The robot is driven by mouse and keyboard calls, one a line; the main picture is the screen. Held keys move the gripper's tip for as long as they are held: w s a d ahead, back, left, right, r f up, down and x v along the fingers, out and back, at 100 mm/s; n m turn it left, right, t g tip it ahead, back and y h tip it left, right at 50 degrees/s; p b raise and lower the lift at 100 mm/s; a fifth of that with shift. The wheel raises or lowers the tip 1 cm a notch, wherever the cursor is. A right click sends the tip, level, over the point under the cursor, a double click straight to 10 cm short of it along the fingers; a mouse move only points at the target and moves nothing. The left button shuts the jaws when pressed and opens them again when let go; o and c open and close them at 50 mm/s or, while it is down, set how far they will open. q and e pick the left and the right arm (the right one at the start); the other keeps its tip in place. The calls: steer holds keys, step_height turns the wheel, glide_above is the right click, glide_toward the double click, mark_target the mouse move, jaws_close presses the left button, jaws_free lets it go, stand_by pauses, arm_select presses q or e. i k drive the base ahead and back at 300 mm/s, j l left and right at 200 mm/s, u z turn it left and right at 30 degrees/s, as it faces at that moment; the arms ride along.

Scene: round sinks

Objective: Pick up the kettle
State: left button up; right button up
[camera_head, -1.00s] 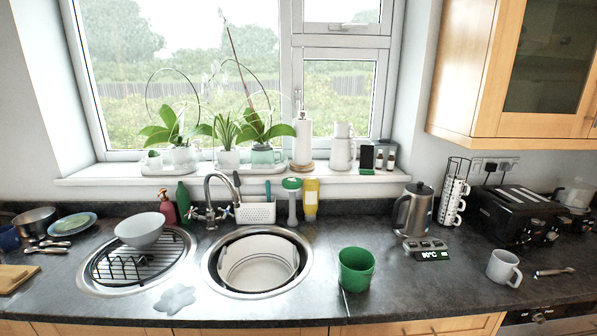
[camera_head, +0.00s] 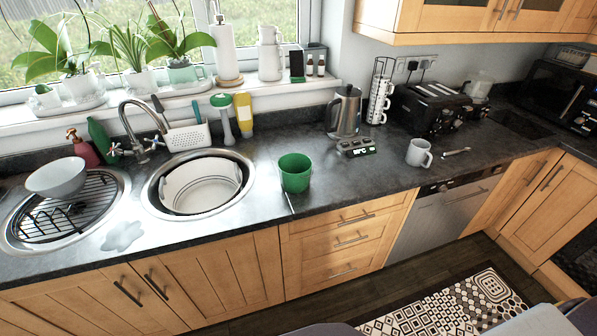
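The kettle (camera_head: 347,112) is a silver metal jug with a dark lid and a dark handle on its left side. It stands upright on the dark worktop, behind a base with a lit display (camera_head: 357,147). Nothing touches it from above. Neither of my grippers shows in the head view. Grey rounded parts at the bottom right edge appear to be parts of my own body.
A green cup (camera_head: 295,173) stands front left of the kettle, and a white mug (camera_head: 419,153) front right. A mug rack (camera_head: 379,98) and black toaster (camera_head: 436,107) stand to its right. The wall cupboard (camera_head: 450,20) overhangs the right side.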

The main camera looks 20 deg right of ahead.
mark_target(345, 119)
steer(key=i+l, duration=0.1)
steer(key=l, duration=0.35)
steer(key=i+l, duration=0.1)
steer(key=l, duration=0.35)
steer(key=i+l, duration=0.1)
steer(key=l, duration=0.3)
steer(key=i+l, duration=0.1)
steer(key=l, duration=0.35)
steer(key=i+l, duration=0.15)
steer(key=l, duration=0.3)
steer(key=u, duration=0.05)
